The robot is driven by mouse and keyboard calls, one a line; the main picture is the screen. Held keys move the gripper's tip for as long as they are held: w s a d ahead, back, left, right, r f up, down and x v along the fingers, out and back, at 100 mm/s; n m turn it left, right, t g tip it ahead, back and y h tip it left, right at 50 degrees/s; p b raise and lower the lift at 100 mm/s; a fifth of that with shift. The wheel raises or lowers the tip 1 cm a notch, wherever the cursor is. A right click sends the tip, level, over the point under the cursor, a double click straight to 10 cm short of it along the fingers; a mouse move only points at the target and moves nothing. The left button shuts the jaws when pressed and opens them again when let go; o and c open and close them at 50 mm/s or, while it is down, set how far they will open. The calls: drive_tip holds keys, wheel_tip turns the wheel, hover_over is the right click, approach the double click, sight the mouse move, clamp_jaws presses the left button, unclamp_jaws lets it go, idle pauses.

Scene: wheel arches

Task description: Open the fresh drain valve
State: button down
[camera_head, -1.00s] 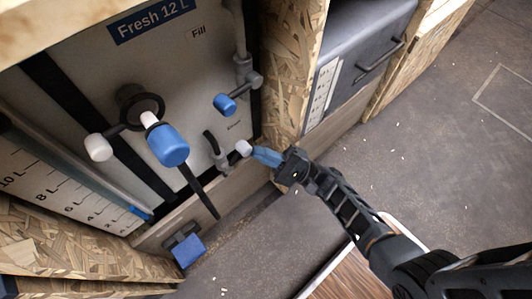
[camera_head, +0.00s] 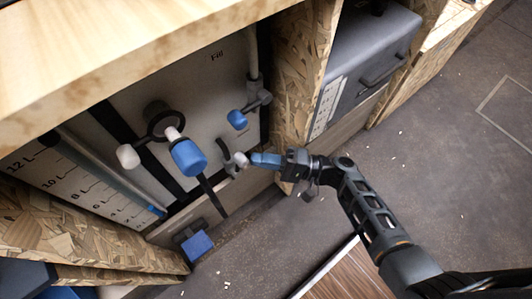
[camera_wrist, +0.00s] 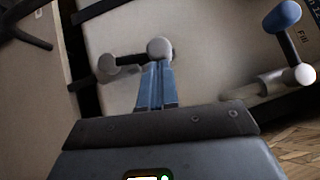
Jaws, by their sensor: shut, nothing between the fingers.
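The fresh drain valve (camera_head: 228,160) is the small grey fitting low at the right end of the fresh tank (camera_head: 205,95). Its lever ends in a pale round knob (camera_head: 241,160). In the wrist view the knob (camera_wrist: 160,48) stands right at my fingertips, with a dark stem running left to a grey pivot (camera_wrist: 107,66). My gripper (camera_head: 256,159) has blue fingers, shut together with nothing between them. Their tips meet the knob's near side in the picture; I cannot tell whether they touch it.
The blue-handled fill valve (camera_head: 238,119) is above right. A chipboard divider (camera_head: 297,100) stands close to my gripper. A wooden top (camera_head: 130,50) overhangs the tank. Open floor (camera_head: 440,170) lies right.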

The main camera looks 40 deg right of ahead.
drive_tip(key=shift+a+r+n+g+h+p, duration=0.55)
drive_tip(key=shift+a+n+g+p, duration=0.2)
drive_tip(key=shift+n+p, duration=0.2)
